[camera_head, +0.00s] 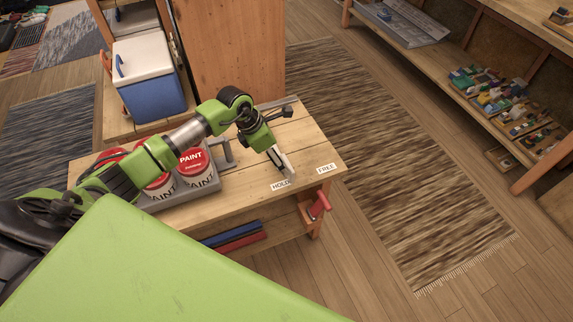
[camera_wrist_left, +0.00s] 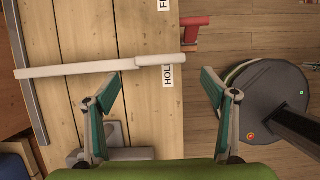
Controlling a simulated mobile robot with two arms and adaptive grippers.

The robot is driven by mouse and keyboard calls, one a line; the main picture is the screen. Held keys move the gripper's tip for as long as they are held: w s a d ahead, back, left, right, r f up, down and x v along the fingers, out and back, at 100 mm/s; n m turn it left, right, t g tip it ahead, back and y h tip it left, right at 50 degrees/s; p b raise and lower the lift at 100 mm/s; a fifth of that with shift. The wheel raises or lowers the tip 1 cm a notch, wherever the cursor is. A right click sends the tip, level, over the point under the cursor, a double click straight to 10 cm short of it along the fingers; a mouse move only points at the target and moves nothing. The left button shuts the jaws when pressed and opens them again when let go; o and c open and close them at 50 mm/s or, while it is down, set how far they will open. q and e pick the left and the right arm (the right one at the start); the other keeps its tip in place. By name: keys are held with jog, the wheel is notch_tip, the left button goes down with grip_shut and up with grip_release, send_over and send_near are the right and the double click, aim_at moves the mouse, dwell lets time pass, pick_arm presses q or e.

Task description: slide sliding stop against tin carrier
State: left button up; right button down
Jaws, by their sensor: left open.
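The tin carrier (camera_head: 211,185) is a grey tray with red-lidded paint tins (camera_head: 196,167) on the wooden bench, partly hidden by my left arm. In the left wrist view, a grey part at the lower edge (camera_wrist_left: 115,154) looks like its end. The sliding stop (camera_wrist_left: 85,68) is a pale bar lying across the bench, from near a grey rail to the HOLD label. It is apart from the carrier. My left gripper (camera_wrist_left: 160,78) is open and empty, its fingertips close to the bar on the carrier's side. Whether they touch cannot be told. In the head view the gripper (camera_head: 278,158) partly hides the stop.
HOLD (camera_head: 281,184) and FREE (camera_head: 326,168) labels lie along the bench's front edge. A red handle (camera_head: 320,205) sticks out below them. A grey rail (camera_wrist_left: 27,75) runs along the back. A tall wooden panel (camera_head: 235,50) and blue cooler (camera_head: 150,80) stand behind.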

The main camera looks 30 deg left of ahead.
pick_arm(q)
jog(key=x, duration=0.7)
jog(key=shift+w+d+f, duration=0.15)
jog(key=shift+f, duration=0.15)
jog(key=c, duration=1.6)
jog(key=s+a, duration=0.3)
jog(key=s+a+p, duration=0.1)
jog(key=s+a, duration=0.1)
jog(key=s, duration=0.1)
jog(key=s+a+p, duration=0.1)
jog(key=s+a, duration=0.2)
jog(key=s, duration=0.1)
jog(key=shift+a, duration=0.35)
jog(key=shift+s+a, duration=0.15)
jog(key=shift+f, duration=0.1)
jog(key=o, duration=1.6)
jog(key=shift+s+a, duration=0.1)
